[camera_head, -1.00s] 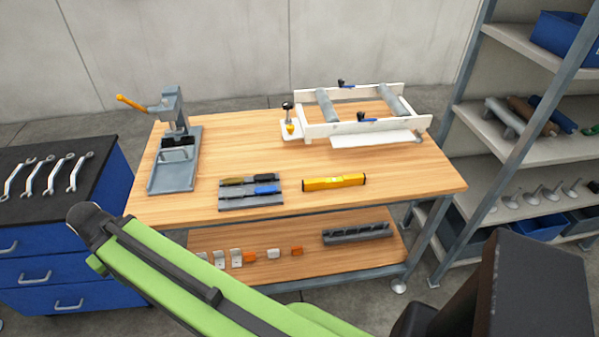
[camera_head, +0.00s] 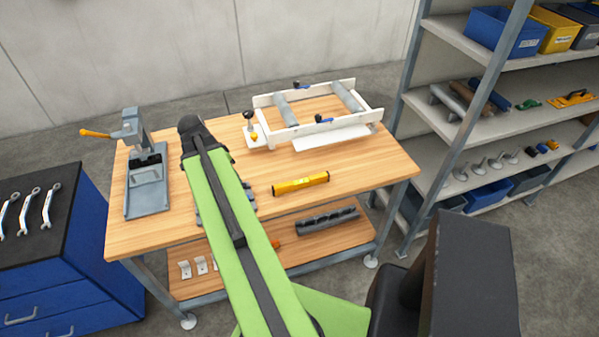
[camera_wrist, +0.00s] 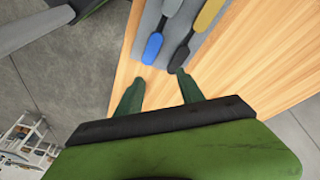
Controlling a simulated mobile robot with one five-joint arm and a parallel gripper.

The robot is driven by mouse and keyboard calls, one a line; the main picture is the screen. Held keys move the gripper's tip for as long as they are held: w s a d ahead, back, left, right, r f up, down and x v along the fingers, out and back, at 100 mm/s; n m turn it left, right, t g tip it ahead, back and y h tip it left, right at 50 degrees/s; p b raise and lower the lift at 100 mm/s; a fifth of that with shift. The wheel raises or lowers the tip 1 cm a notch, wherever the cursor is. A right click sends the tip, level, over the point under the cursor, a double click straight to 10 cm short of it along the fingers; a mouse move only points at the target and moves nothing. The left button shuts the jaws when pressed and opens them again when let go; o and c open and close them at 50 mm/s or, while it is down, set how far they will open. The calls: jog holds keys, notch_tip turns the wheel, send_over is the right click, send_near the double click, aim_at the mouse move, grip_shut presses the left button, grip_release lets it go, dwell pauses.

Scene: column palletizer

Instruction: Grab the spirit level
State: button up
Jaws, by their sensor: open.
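The yellow spirit level (camera_head: 300,184) lies flat on the wooden workbench (camera_head: 345,168), right of my green arm in the head view. It does not show in the wrist view. In the wrist view my gripper (camera_wrist: 160,90) is open, its two dark green fingers apart with nothing between them. The fingers point toward a grey tray (camera_wrist: 150,20) with blue-, black- and yellow-handled tools near the bench edge. In the head view the fingers are hidden and my arm covers most of that tray.
A white frame with grey rollers (camera_head: 290,135) stands behind the level. A grey press with an orange lever (camera_head: 148,190) stands at the bench's left. Loaded shelves (camera_head: 440,110) rise at the right, and a blue drawer cabinet (camera_head: 70,265) stands at the left.

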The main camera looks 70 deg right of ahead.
jog(key=s+d+r+m+g+p, duration=0.1)
jog(key=s+d+r+m+p, duration=0.35)
jog(key=s+d, duration=0.75)
jog(key=m+b, duration=0.3)
jog(key=b, duration=1)
send_over(300, 181)
jog(key=w+a, duration=0.2)
jog(key=shift+g, duration=0.3)
notch_tip(300, 181, down, 11)
jog(key=shift+s+a+r, duration=0.1)
jog(key=shift+a, duration=0.05)
jog(key=shift+s+f+b, duration=0.15)
jog(key=shift+f+b, duration=0.05)
jog(key=shift+b, duration=0.2)
jog(key=shift+r, duration=0.1)
jog(key=b+x, duration=0.4)
jog(key=x, duration=0.1)
jog(key=shift+d+b, duration=0.3)
jog(key=shift+d, duration=0.15)
grip_shut()
